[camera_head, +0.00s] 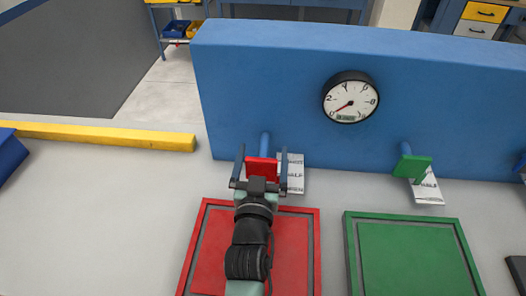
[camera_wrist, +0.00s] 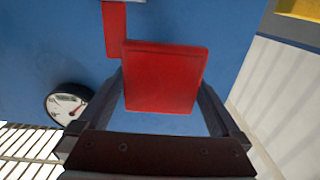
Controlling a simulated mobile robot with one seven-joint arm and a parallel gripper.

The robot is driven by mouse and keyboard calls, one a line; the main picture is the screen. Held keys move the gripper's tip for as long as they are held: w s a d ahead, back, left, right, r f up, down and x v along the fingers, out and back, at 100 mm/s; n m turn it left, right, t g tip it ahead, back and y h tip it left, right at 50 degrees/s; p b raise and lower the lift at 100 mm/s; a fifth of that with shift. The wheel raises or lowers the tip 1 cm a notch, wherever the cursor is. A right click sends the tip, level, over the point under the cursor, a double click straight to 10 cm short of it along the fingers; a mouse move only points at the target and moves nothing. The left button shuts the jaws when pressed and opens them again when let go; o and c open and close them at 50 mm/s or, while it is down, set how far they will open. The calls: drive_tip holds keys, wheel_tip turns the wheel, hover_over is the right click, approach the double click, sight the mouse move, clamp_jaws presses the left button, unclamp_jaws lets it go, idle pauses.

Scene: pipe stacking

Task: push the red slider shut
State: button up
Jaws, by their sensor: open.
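The red slider (camera_head: 262,169) is at the blue wall, below a short blue pipe (camera_head: 265,144). In the wrist view its red square plate (camera_wrist: 165,77) lies between my fingers, with a red strip (camera_wrist: 115,30) behind it. My gripper (camera_head: 261,157) is open, its two dark fingers on either side of the red plate. Whether either finger touches the plate I cannot tell. My wrist hides the lower part of the slider in the head view.
A blue wall (camera_head: 270,75) with a round gauge (camera_head: 351,97) stands ahead. A green slider (camera_head: 412,167) is to the right. White labels (camera_head: 293,175) are beside the sliders. Red (camera_head: 295,255) and green (camera_head: 410,255) square pads lie in front. A yellow beam (camera_head: 110,137) is at left.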

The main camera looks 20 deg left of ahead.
drive_tip(key=shift+w+a, duration=0.1)
drive_tip(key=shift+w, duration=0.35)
